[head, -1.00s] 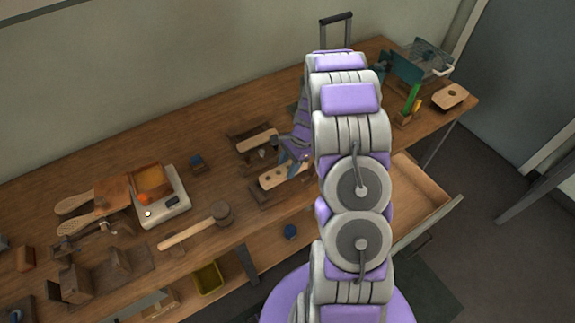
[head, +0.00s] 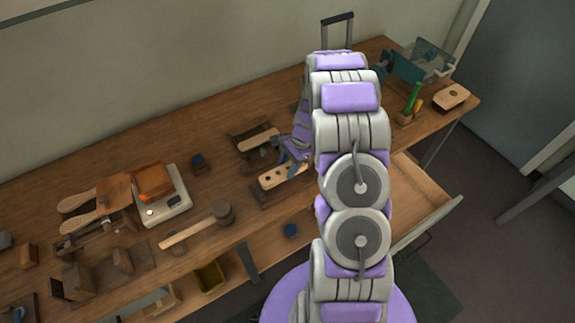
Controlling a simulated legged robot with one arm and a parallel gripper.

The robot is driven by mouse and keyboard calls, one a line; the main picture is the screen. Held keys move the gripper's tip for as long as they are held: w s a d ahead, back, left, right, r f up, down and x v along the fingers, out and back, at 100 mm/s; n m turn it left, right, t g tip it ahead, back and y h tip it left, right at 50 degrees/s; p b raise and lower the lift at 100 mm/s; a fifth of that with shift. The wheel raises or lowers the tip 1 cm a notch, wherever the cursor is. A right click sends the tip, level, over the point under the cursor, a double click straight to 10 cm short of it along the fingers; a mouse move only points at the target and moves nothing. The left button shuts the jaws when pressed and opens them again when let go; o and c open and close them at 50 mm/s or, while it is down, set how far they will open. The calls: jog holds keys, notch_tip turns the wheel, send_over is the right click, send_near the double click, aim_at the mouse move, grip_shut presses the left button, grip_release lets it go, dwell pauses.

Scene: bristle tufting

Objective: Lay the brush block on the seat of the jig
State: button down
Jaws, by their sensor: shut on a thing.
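The brush block (head: 283,177) is a pale wooden oblong with dark holes along its face, in the middle of the head view. My gripper (head: 290,160) is shut on the block near its right end, and my arm hides part of that end. The jig (head: 263,197) looks like a dark brown fixture directly under and in front of the block. The block hangs over or touches it; I cannot tell whether there is a gap.
Another pale wooden piece (head: 259,140) lies on a dark base just behind. A mallet (head: 205,225) and a white scale (head: 168,208) with an orange tray (head: 153,181) are to the left. A green-handled tool (head: 413,100) and an open drawer (head: 425,205) are at right.

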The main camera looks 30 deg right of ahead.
jog(key=shift+f, duration=1.8)
jog(key=shift+f, duration=0.3)
grip_release()
dwell(0.5)
jog(key=shift+r+p, duration=0.15)
jog(key=shift+p, duration=0.15)
jog(key=shift+p+v, duration=2.25)
jog(key=shift+v, duration=1.6)
